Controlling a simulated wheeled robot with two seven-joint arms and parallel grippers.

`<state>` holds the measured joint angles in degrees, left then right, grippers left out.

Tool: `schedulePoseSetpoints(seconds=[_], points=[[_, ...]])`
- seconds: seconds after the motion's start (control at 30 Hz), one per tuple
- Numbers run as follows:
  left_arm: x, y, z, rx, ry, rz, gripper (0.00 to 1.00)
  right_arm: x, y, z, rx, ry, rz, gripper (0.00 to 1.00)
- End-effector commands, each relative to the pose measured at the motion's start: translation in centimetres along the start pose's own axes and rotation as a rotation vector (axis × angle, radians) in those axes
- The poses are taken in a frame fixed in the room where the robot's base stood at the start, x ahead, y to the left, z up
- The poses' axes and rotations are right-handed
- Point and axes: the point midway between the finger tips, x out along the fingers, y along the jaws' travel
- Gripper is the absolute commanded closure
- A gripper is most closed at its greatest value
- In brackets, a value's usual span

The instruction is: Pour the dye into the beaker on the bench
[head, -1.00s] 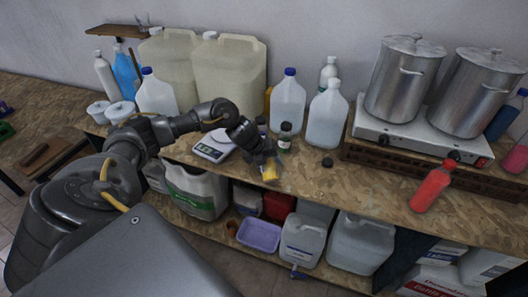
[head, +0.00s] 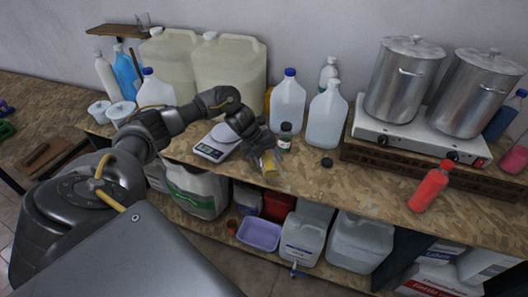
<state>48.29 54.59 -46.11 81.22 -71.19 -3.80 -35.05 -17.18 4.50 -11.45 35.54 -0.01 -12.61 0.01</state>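My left gripper (head: 268,158) reaches in over the front part of the bench (head: 400,193). A small dark-capped bottle with a white label (head: 284,138) stands upright just behind and right of the gripper. A loose black cap (head: 327,162) lies on the bench to the right. My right gripper is not in view.
A scale (head: 217,143) sits left of the gripper. Large jugs (head: 326,116) stand behind. A hot plate (head: 415,138) with two steel pots and a red bottle (head: 430,187) are at right. The bench's front edge is close; a purple bin (head: 259,235) is below.

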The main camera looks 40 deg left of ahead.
Motion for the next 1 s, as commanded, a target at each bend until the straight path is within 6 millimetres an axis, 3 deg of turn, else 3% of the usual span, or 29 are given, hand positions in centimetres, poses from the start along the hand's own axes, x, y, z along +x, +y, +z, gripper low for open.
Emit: schedulePoseSetpoints(seconds=[1.0], points=[[-0.39, -0.47, -0.45, -0.039, 0.073, -0.014, 0.77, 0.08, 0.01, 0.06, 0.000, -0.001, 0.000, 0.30]])
